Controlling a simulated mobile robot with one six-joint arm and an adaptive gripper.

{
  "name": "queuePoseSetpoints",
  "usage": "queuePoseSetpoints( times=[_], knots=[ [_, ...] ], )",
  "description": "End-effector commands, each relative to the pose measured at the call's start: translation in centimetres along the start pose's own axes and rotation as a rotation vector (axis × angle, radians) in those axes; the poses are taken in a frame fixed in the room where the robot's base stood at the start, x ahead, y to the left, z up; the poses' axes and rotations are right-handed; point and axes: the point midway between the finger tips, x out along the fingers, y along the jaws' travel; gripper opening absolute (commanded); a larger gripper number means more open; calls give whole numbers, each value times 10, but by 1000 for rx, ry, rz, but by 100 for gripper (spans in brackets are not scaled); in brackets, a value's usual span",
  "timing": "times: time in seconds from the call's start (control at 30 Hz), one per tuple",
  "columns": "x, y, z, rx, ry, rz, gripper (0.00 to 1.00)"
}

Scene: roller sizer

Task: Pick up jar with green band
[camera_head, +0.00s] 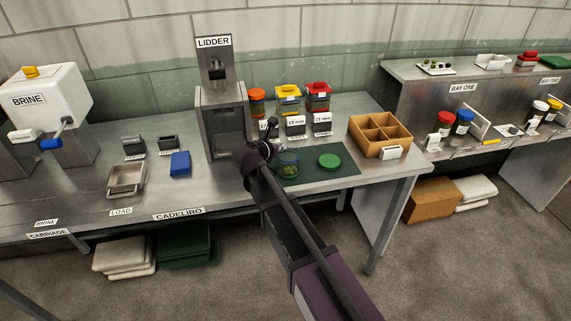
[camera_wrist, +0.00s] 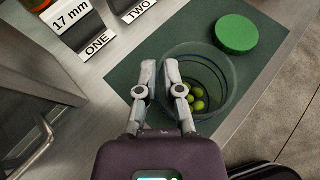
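The jar also shows in the wrist view (camera_wrist: 215,72). My gripper (camera_head: 268,148) is just left of the jar in the head view. In the wrist view my gripper (camera_wrist: 160,66) has its two fingers apart with a narrow gap. The right finger covers part of the jar's left side. I cannot tell whether a finger touches the jar. A green round lid (camera_head: 329,160) lies on the mat to its right.
The steel lidder (camera_head: 222,120) stands left of my gripper. Small labelled stands (camera_head: 296,125) are behind the jar, with red, yellow and orange-topped containers further back. A wooden divided box (camera_head: 380,132) sits to the right. The bench's front edge is close to the mat.

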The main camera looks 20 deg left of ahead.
Motion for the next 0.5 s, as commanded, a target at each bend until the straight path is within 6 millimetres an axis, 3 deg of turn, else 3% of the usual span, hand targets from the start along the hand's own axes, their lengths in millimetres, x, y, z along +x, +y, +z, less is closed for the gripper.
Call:
queuePoseSetpoints(
  times=[0.5],
  knots=[
    [-2,-1,4,0,0,-1,0]
  ],
)
